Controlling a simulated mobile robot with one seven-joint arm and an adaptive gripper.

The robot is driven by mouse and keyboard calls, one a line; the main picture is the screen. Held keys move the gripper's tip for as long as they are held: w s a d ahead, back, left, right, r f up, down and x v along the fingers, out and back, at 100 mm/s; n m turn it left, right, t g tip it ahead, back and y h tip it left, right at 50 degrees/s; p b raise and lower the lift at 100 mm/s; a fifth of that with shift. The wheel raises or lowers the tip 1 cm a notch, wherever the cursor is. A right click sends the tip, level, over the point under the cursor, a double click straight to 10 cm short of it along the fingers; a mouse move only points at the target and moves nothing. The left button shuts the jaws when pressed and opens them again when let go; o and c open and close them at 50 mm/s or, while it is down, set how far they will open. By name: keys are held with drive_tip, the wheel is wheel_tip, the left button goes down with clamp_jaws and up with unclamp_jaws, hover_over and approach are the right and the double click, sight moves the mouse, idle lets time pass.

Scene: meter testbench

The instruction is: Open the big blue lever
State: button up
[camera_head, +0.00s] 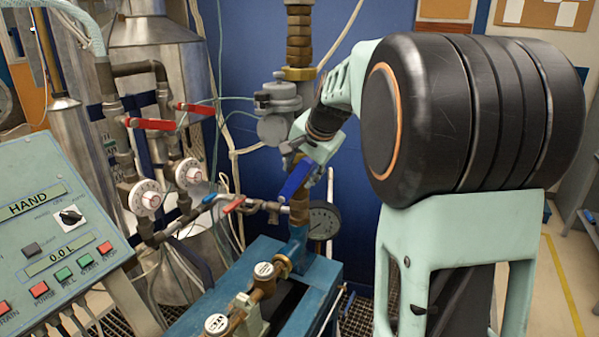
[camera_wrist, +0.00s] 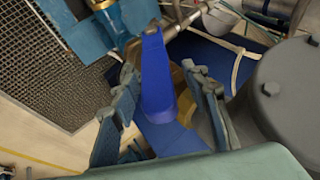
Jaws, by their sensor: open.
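The big blue lever (camera_head: 296,179) shows in the head view near the middle, tilted, above the brass and blue vertical pipe. In the wrist view the blue lever (camera_wrist: 157,80) stands between the two fingers of my gripper (camera_wrist: 165,95). The fingers are spread, with gaps visible on both sides of the lever near their tips. In the head view my gripper (camera_head: 300,160) is at the lever's upper end, and my arm hides part of what lies behind it.
A small red lever (camera_head: 233,205) and a pressure gauge (camera_head: 323,221) sit close by. A grey meter body (camera_wrist: 285,95) is right beside my gripper in the wrist view. The control panel (camera_head: 55,235) stands at the left. Floor grating (camera_wrist: 60,75) shows below.

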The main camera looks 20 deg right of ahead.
drive_tip(key=v, duration=1.1)
drive_tip(key=shift+s+r, duration=0.2)
drive_tip(key=shift+r, duration=0.05)
drive_tip(key=shift+c, duration=0.4)
